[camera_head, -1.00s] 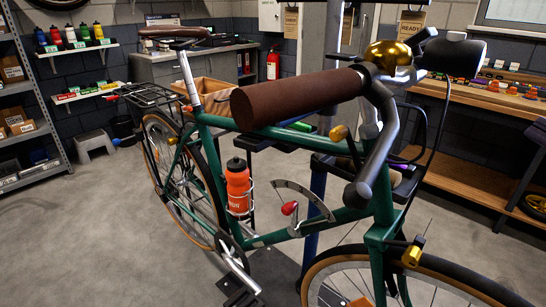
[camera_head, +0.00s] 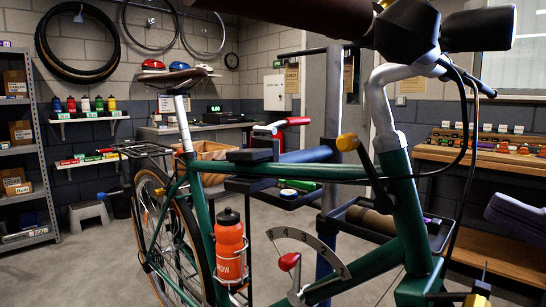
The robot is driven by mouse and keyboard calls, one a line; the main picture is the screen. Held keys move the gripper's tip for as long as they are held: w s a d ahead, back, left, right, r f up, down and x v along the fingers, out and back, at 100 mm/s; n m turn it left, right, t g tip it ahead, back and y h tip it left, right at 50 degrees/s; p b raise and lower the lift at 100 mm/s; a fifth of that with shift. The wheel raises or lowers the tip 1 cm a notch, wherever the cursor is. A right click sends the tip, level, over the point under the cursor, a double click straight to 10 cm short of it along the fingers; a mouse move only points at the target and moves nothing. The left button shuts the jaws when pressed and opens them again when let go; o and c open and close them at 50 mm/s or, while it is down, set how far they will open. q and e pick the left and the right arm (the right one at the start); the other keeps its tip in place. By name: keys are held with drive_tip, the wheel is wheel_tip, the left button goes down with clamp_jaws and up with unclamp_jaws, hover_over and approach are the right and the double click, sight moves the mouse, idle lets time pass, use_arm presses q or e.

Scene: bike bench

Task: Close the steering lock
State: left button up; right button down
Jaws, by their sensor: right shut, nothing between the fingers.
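The green bicycle (camera_head: 297,171) stands in the middle of the head view. A black lever with a yellow knob (camera_head: 347,142) sits by its head tube; it may be the steering lock, and I cannot tell its state. Lower on the frame, a red-knobbed lever (camera_head: 289,262) stands beside a curved numbered scale (camera_head: 310,243). My right gripper (camera_head: 496,212), a purple-grey shape at the right edge, is shut and empty. It is apart from the yellow-knobbed lever, to its right and lower in the picture. My left gripper is out of view.
The dark handlebar grip (camera_head: 320,14) and silver stem (camera_head: 381,95) fill the top right. A black tray (camera_head: 425,238) holding a brown roll is behind the head tube. An orange bottle (camera_head: 229,251) sits on the frame. A wooden bench (camera_head: 475,154) stands along the right wall.

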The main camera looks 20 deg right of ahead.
sight(355, 146)
drive_tip(key=p+x, duration=0.3)
drive_tip(key=x, duration=1)
drive_tip(key=shift+w, duration=0.15)
drive_tip(key=shift+w+a, duration=0.15)
drive_tip(key=shift+w, duration=0.25)
